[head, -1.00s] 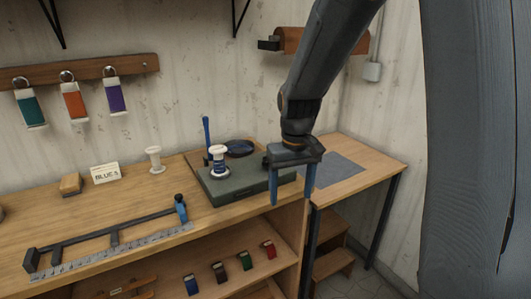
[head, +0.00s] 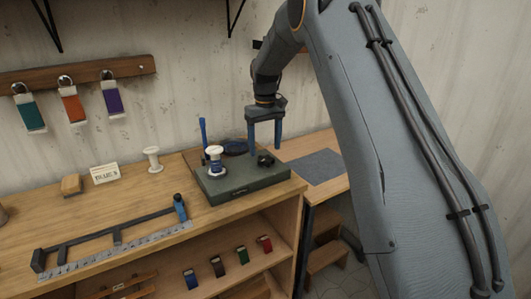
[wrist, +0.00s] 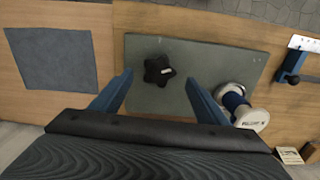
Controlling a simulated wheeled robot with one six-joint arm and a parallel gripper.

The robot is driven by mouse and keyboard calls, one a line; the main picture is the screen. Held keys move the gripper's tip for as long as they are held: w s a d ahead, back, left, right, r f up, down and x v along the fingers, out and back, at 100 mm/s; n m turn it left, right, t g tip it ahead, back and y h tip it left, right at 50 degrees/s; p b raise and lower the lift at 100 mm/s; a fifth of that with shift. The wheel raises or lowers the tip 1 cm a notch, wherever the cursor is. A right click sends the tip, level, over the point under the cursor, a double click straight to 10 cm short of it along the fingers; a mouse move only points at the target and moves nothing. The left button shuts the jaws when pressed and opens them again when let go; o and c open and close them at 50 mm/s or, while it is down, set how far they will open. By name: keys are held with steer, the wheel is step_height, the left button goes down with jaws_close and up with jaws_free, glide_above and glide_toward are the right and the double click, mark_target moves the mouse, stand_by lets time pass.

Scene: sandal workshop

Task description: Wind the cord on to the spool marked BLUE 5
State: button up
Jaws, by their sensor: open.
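A white spool (head: 215,158) with blue cord on it stands upright on the left part of a dark green winder block (head: 245,181). It also shows in the wrist view (wrist: 249,117), where the marking on its flange is too small to read. A black lobed knob (head: 266,160) sits on the block to the right of the spool; it shows in the wrist view too (wrist: 158,71). My gripper (head: 265,146) is open and empty above the knob, fingers pointing down. In the wrist view the knob lies between the fingertips (wrist: 158,78). A card reading BLUE 5 (head: 105,173) stands on the bench.
An empty white spool (head: 152,160) and a wooden block (head: 71,185) stand on the bench. A blue upright handle (head: 203,133) and a dark disc (head: 235,148) are behind the winder. A ruled bar (head: 115,250) lies in front left. A grey mat (head: 316,166) is at right.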

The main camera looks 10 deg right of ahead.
mark_target(266, 158)
steer(key=shift+f+p, duration=0.6)
steer(key=shift+f, duration=1.45)
steer(key=c, duration=1)
steer(key=shift+c, duration=0.2)
steer(key=shift+m, duration=0.4)
steer(key=m+b, duration=0.2)
steer(key=m, duration=0.3)
steer(key=shift+w+b, duration=0.1)
steer(key=shift+b, duration=0.25)
steer(key=m+b, duration=0.1)
steer(key=m, duration=0.5)
steer(key=shift+m, duration=0.4)
steer(key=m+b, duration=0.1)
steer(key=m, duration=0.5)
steer(key=shift+d, duration=0.1)
steer(key=m, duration=0.7)
steer(key=shift+r+b, duration=0.1)
steer(key=shift+b, duration=0.3)
